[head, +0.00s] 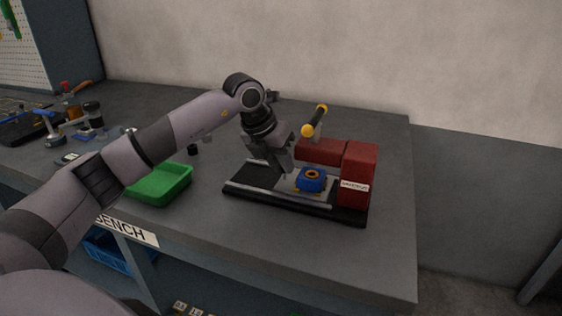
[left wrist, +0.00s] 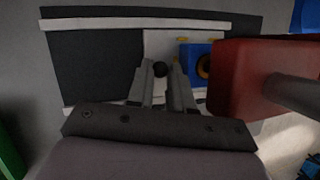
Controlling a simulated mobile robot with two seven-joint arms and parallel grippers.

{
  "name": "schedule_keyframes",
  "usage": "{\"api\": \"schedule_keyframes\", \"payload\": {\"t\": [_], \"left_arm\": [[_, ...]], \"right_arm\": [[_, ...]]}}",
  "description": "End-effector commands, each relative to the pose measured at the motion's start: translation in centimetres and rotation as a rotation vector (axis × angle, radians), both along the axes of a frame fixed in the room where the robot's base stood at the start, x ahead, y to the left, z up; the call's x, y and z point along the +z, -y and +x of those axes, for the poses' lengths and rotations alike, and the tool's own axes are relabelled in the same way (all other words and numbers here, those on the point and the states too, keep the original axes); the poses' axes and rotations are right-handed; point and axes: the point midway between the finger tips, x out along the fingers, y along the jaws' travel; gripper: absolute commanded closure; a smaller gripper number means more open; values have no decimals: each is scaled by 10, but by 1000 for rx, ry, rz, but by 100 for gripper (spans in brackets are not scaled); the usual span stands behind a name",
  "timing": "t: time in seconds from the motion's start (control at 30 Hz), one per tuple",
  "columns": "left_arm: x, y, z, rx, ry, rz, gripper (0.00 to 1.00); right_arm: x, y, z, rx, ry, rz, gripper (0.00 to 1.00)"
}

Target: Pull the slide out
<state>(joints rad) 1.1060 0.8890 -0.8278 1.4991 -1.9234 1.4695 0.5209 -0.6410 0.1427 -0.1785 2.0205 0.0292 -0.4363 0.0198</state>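The slide is a pale metal plate (head: 288,183) on a black base (head: 250,191); it also shows in the left wrist view (left wrist: 160,45). A blue block (head: 311,184) with a copper-coloured ring sits on it, close to the red press body (head: 358,170). A small black knob (left wrist: 160,69) stands on the plate left of the block. My left gripper (head: 289,168) points down at it. In the left wrist view its fingers (left wrist: 161,80) stand on both sides of the knob, narrowly spaced, and appear shut on it. The head view hides the knob. My right gripper is not in view.
The press has a raised lever with yellow ends (head: 315,122) just right of my left wrist. A green tray (head: 160,186) lies left of the base. Several tools stand at the far left. The bench top (head: 385,250) in front of the press is clear.

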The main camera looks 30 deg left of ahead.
Motion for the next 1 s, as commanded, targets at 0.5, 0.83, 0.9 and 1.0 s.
{"api": "schedule_keyframes", "payload": {"t": [0.5, 0.83, 0.9, 1.0], "left_arm": [[1, -105, -25, 7, -2, 1, 100], [1, -119, -28, 5, 0, 3, 100], [1, -119, -28, 5, 0, 4, 100], [1, -119, -28, 6, 0, 5, 69]], "right_arm": [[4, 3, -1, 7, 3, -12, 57], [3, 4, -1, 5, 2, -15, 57], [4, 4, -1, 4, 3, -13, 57], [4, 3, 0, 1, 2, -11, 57]]}}
